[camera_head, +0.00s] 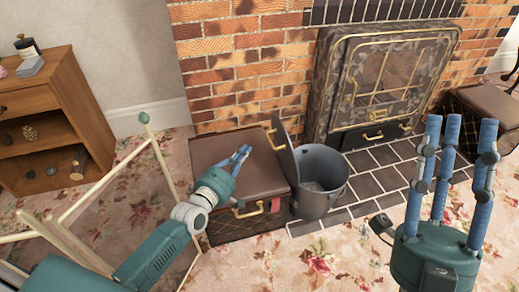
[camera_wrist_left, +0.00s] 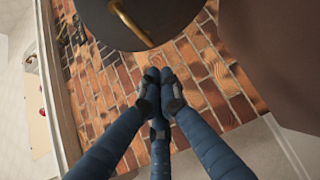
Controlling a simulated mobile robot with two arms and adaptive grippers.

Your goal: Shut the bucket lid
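The dark grey bucket (camera_head: 322,188) stands on the hearth's edge, right of a brown box. Its lid (camera_head: 284,148) is open, standing steeply tilted up at the bucket's left rim, with a brass handle (camera_head: 272,129) on its outer side. In the left wrist view the lid (camera_wrist_left: 165,18) is a dark round shape at the top, its handle (camera_wrist_left: 130,24) facing me. My left gripper (camera_head: 245,150) has its blue fingertips together, empty, over the box and left of the lid, apart from it. The fingertips (camera_wrist_left: 160,74) show below the lid. My right gripper (camera_head: 458,122) is open and empty, fingers pointing up.
The brown box (camera_head: 222,150) with brass handles lies under my left gripper. A fireplace door (camera_head: 385,80) and brick wall are behind. A wooden shelf (camera_head: 50,105) stands left, and a pale wooden frame (camera_head: 105,180) is near my left arm. A second box (camera_head: 492,110) is at right.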

